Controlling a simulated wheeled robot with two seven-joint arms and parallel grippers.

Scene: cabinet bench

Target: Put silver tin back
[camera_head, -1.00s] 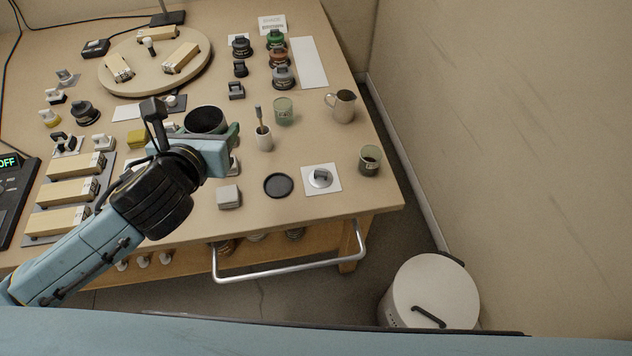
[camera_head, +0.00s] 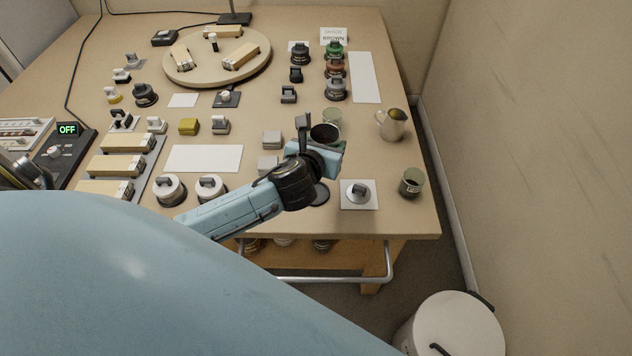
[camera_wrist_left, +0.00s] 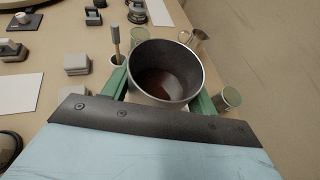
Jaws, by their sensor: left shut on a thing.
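The silver tin (camera_wrist_left: 166,72) is an open round metal cup with a grey rim and brown contents, seen from above in the left wrist view. It also shows in the head view (camera_head: 325,133). My left gripper (camera_wrist_left: 163,98) is shut on it, with a green finger on each side. In the head view the gripper (camera_head: 328,145) holds it over the right part of the bench. A dark round disc (camera_head: 319,195) lies on the bench, partly hidden by my left arm. My right gripper is not in view.
A white card (camera_head: 347,205) bears a silver knobbed piece.

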